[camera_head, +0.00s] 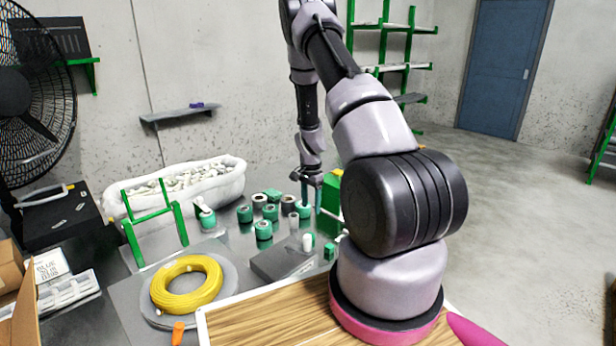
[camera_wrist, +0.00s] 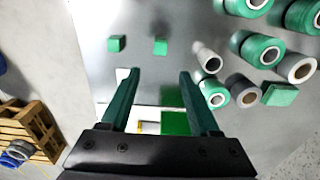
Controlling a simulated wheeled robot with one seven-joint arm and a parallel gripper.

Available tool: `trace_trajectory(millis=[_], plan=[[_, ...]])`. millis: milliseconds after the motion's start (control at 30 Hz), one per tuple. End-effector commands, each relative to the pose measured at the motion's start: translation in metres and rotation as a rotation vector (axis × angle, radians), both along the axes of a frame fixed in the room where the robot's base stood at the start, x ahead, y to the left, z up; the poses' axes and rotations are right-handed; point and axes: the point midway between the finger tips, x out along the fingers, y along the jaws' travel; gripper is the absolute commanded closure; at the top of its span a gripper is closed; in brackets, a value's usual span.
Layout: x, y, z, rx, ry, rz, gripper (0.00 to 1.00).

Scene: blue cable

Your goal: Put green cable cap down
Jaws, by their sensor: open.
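My gripper (camera_head: 311,207) points down over the metal table, among the green spools. In the wrist view its two green fingers (camera_wrist: 157,77) are spread apart, with nothing held between them. Two small green blocks (camera_wrist: 116,43) (camera_wrist: 160,46) lie apart from each other on the table beyond the fingertips; either may be the green cable cap, and I cannot tell which. Small green pieces also show in the head view (camera_head: 329,251), right of the grey box. A flat green block (camera_wrist: 280,95) lies beside the spools at the right of the wrist view.
Several green spools (camera_head: 264,230) crowd the table left of my gripper. A green box (camera_head: 331,192) stands just right of it. A grey box (camera_head: 283,259), a yellow cable coil (camera_head: 187,285) and a white bin (camera_head: 178,184) stand nearby. Bare table surrounds the small green blocks.

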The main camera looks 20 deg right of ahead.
Motion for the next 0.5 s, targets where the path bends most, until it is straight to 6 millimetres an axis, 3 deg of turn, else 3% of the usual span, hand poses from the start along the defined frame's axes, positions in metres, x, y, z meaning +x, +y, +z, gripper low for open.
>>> trace_trajectory(millis=[133, 233, 500], plan=[[0.002, 0.002, 0.007, 0.003, -0.006, 0.006, 0.37], [0.006, 0.009, 0.033, 0.013, -0.032, 0.027, 0.37], [0.005, 0.045, 0.158, 0.054, -0.154, 0.16, 0.37]])
